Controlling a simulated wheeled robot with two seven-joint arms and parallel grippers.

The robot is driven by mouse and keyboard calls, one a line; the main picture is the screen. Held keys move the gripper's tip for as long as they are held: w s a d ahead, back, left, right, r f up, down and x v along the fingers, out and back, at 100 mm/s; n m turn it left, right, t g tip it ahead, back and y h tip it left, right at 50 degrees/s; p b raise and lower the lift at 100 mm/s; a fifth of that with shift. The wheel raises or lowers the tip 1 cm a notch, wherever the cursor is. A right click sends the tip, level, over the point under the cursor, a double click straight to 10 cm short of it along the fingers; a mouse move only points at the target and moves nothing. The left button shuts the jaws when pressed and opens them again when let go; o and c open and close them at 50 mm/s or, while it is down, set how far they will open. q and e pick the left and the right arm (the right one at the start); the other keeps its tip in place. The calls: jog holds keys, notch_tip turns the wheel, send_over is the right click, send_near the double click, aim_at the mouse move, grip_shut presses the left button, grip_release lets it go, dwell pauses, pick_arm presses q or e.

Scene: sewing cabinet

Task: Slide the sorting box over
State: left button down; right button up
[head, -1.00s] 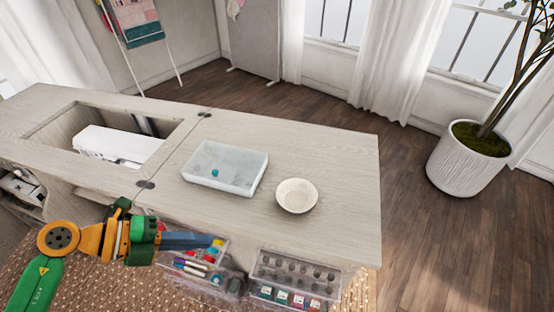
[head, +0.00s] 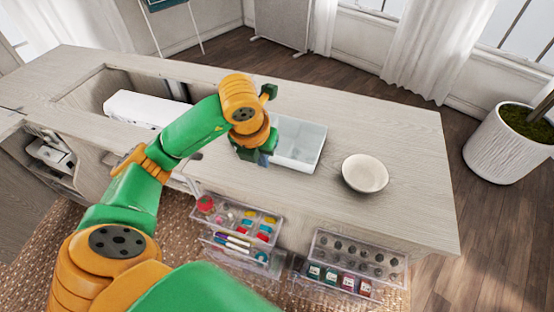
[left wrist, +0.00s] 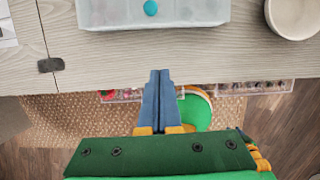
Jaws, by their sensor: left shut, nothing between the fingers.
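The sorting box, a shallow translucent bin (head: 303,146), sits on the pale wooden cabinet top (head: 405,135), left of the bowl. My left arm hides its left part in the head view. In the left wrist view the box (left wrist: 205,14) shows at the top edge with a small teal round thing inside. My left gripper (head: 264,158) is at the near left side of the box in the head view. In the left wrist view its blue fingers (left wrist: 158,80) are together and empty, pointing toward the box with a gap between. My right gripper is not in view.
A white bowl (head: 365,174) stands close to the right of the box. A recess with a white machine (head: 140,108) is at the left. Clear organizers with sewing supplies (head: 240,228) (head: 355,263) sit below the front edge. The top's right end is bare.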

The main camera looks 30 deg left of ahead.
aim_at(281, 139)
pick_arm(q)
jog(key=x, duration=0.7)
jog(key=shift+w+a+f, duration=0.1)
jog(key=shift+w+f, duration=0.05)
jog(key=w, duration=0.2)
jog(key=shift+w+a+p, duration=0.3)
jog(key=shift+w+a, duration=0.1)
jog(key=shift+w, duration=0.4)
jog(key=shift+a, duration=0.15)
